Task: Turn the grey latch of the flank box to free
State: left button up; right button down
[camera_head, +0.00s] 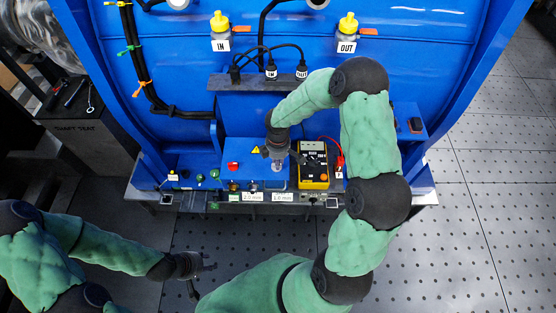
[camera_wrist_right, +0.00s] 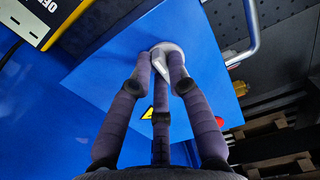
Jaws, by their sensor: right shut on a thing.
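The flank box (camera_head: 238,152) is a blue box with a yellow warning triangle, on the ledge at the foot of the big blue housing. Its flat blue lid (camera_wrist_right: 215,35) fills the middle of the right wrist view. The light grey latch (camera_wrist_right: 168,52) is a rounded knob on this lid. My right gripper (camera_wrist_right: 161,72) has its fingers closed around the latch and partly hides it. In the head view my right gripper (camera_head: 277,155) points down at the box. My left gripper (camera_head: 205,276) is open and empty, low in front of the ledge.
A yellow and black meter (camera_head: 313,166) with a red lead stands close to the right of the flank box. A metal bar handle (camera_wrist_right: 252,35) sticks out at the box edge. A dark tray stand (camera_head: 75,125) is at the left. The perforated floor in front is clear.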

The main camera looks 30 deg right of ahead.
jog(key=shift+w+n, duration=0.1)
jog(key=shift+n, duration=0.2)
jog(key=c, duration=1.2)
grip_release()
notch_tip(320, 180, up, 12)
